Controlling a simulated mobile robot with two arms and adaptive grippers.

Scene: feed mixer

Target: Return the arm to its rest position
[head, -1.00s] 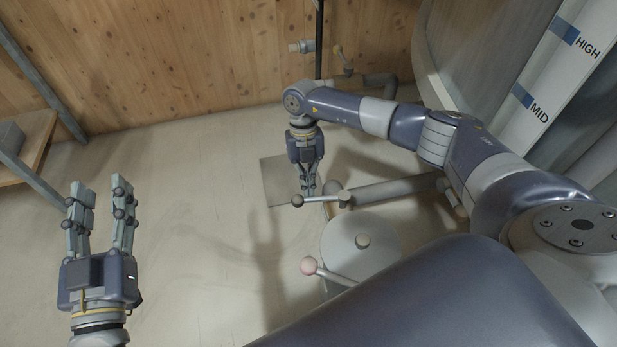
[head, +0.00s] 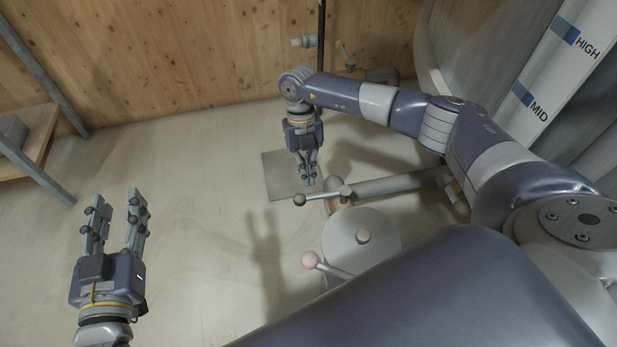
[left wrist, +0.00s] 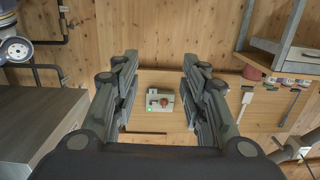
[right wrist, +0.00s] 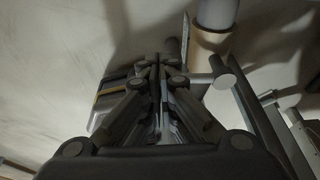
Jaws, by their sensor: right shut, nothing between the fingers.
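My right arm (head: 405,112) reaches in from the right in the head view, and its gripper (head: 309,182) points down above the floor. The right gripper is shut and empty, just left of and behind a dark-knobbed lever (head: 325,196). In the right wrist view its fingers (right wrist: 160,65) lie together, with a pale pipe (right wrist: 215,15) beyond them. My left gripper (head: 118,203) is open and empty at the lower left of the head view. In the left wrist view its fingers (left wrist: 155,65) stand wide apart.
A pipe (head: 395,186) runs right. The big drum with the level strip (head: 550,75) is at right. A shelf (head: 25,160) stands left.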

